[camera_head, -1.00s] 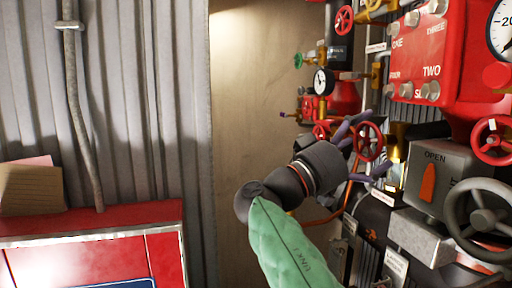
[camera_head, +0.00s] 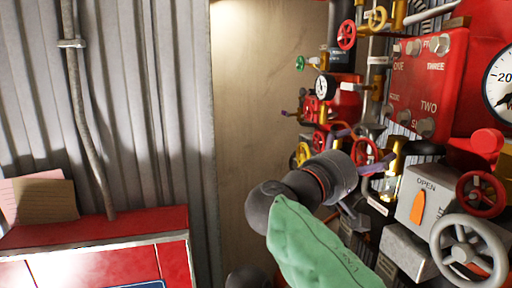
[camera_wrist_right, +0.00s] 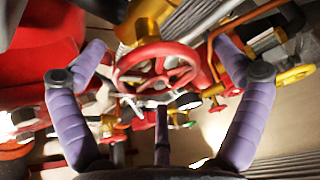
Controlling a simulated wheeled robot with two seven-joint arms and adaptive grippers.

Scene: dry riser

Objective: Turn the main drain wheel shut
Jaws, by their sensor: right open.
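A red handwheel (camera_head: 365,152) stands just beyond my right gripper (camera_head: 366,168) in the head view, partly hidden by it. In the right wrist view a red spoked wheel (camera_wrist_right: 158,68) lies between the purple fingers of my right gripper (camera_wrist_right: 160,54). The fingers are spread wide on either side of the rim, with gaps showing between finger and rim. No label naming this wheel as the main drain can be read. My left gripper is not in view.
A grey handwheel (camera_head: 468,252), another red wheel (camera_head: 481,194) and a grey OPEN box (camera_head: 424,200) crowd the right side. A red numbered block (camera_head: 430,85) and a gauge (camera_head: 326,88) stand above. A red cabinet (camera_head: 95,235) is at left. The beige wall (camera_head: 262,120) between is bare.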

